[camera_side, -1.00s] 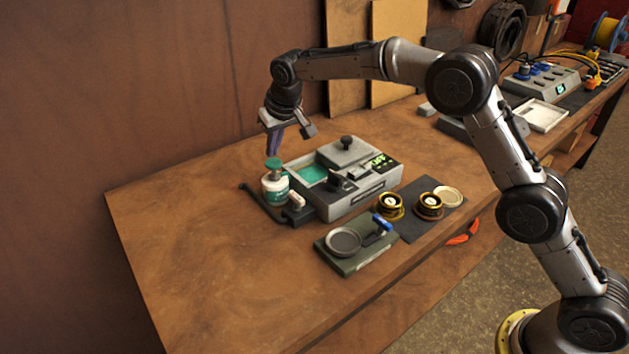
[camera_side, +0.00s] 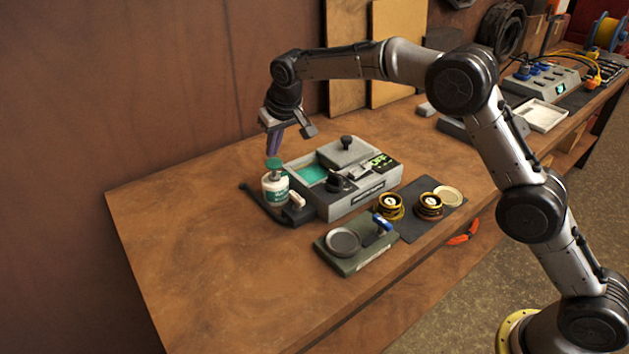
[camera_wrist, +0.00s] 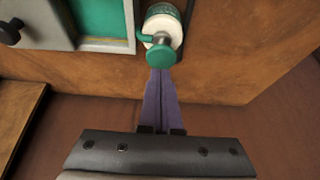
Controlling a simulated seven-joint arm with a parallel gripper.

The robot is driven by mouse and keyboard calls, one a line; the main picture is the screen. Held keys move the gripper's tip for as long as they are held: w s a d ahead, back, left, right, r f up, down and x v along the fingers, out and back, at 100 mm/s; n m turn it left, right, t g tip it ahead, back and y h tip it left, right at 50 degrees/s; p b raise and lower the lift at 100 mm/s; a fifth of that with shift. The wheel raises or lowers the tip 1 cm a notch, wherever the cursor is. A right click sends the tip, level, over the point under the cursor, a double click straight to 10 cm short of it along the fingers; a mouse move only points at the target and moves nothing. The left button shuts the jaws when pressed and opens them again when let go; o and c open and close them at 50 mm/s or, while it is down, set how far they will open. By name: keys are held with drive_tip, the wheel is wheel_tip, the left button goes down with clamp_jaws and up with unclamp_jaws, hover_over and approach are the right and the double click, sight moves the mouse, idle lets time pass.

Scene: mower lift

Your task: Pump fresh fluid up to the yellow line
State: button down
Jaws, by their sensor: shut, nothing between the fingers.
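The pump bottle (camera_side: 275,188) is white with a green label and a green pump head (camera_side: 273,164). It stands upright in a dark holder at the left end of the grey machine (camera_side: 355,200). The machine's open tank holds green fluid (camera_side: 312,174); the wrist view shows the fluid too (camera_wrist: 105,18), with a thin yellow line (camera_wrist: 105,41) along one edge. My gripper (camera_side: 274,152) is shut and empty, its purple fingers pointing down. In the wrist view, the fingertips (camera_wrist: 160,75) overlap the near edge of the green pump head (camera_wrist: 161,54); contact cannot be told.
A green scale-like stand with a round pan (camera_side: 343,242) stands in front of the machine. Brass-coloured round parts (camera_side: 390,206) and a pale lid (camera_side: 448,196) lie on a dark mat to the right. The bench's left side is clear.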

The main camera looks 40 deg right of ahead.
sight(274, 162)
drive_tip(key=shift+f, duration=0.15)
drive_tip(key=shift+f, duration=1.7)
drive_tip(key=shift+r, duration=2.8)
